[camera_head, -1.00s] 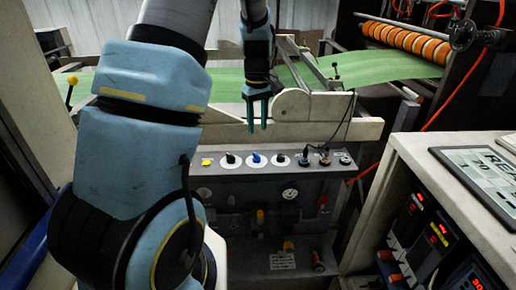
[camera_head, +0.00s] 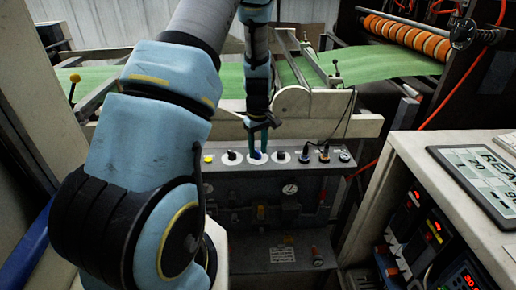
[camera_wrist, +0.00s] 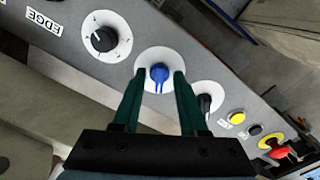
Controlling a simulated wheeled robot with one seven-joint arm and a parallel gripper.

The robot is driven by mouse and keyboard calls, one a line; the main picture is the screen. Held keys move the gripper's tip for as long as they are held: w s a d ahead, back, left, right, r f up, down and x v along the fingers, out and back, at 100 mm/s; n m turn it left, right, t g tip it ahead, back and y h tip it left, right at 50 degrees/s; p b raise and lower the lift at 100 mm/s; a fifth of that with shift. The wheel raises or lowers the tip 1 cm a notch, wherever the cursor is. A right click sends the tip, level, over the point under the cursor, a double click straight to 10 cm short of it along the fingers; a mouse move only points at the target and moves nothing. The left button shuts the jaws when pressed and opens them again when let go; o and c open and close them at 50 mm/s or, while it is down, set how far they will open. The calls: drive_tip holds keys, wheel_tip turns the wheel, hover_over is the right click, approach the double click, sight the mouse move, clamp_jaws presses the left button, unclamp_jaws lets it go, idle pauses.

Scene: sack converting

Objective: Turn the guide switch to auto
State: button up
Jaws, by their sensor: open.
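A row of switches sits on the grey control panel (camera_head: 290,167) below the green web. A blue selector knob (camera_wrist: 158,73) on a round white plate lies between my fingertips in the wrist view. It is partly hidden by the fingers in the head view (camera_head: 257,156). My gripper (camera_head: 257,150) is open and points down at this knob, with one finger on each side. I cannot tell whether the fingers touch it. No label reading guide or auto is legible, so I cannot confirm the switch's name or setting.
Black knobs on white plates flank the blue one, one left (camera_wrist: 103,40) and one right (camera_wrist: 205,103). A yellow button (camera_wrist: 239,117) and a red knob (camera_wrist: 279,151) follow. A cabinet with red displays (camera_head: 435,235) stands at the right.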

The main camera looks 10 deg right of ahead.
clamp_jaws()
idle(0.3)
drive_tip(key=shift+m, duration=0.4)
drive_tip(key=m+b, duration=0.2)
drive_tip(key=m, duration=0.3)
drive_tip(key=shift+a+m, duration=0.15)
drive_tip(key=shift+m, duration=0.15)
drive_tip(key=m, duration=0.5)
drive_tip(key=shift+m+b, duration=0.3)
idle(0.3)
unclamp_jaws()
